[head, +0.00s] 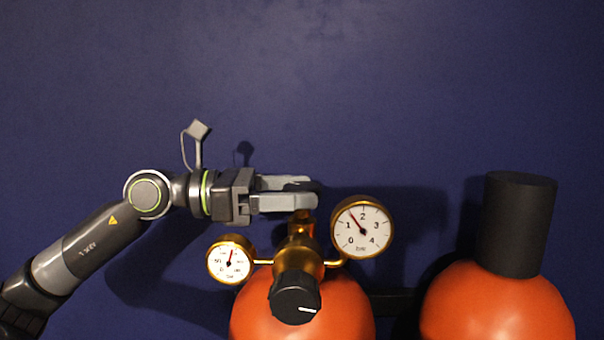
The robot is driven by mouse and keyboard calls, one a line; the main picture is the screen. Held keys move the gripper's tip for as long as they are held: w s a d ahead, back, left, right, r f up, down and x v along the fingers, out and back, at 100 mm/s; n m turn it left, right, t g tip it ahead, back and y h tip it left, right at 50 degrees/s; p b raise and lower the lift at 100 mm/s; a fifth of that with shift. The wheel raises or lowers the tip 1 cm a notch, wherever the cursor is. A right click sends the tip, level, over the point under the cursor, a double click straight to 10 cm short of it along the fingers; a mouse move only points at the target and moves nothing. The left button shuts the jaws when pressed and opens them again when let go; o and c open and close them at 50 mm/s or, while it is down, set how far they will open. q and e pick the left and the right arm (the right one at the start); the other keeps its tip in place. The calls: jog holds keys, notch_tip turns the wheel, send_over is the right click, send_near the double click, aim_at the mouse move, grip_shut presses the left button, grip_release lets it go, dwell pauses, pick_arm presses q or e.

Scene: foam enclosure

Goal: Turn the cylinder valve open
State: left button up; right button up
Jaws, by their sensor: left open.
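The cylinder valve's brass body (303,222) rises from an orange gas cylinder (345,305). A small dark part, apparently the valve's handwheel (317,186), shows at its top and is mostly hidden by my gripper. My left gripper (311,191) comes in level from the left, with its grey fingers at the top of the valve. The fingers are apart, one nearer and one farther, with the dark part at their tips. I cannot tell whether they touch it. My right gripper is not in view.
A brass regulator with a left gauge (230,261), a larger right gauge (362,229) and a black knob (295,297) sits just below the gripper. A second orange cylinder (497,308) with a black cap (517,222) stands at right. The dark blue wall (420,90) is behind; space above is clear.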

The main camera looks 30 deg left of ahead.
pick_arm(q)
jog(key=shift+w+d+p, duration=0.4)
jog(key=shift+d+p, duration=0.1)
jog(key=shift+d, duration=0.05)
jog(key=shift+c, duration=0.3)
jog(key=c, duration=0.9)
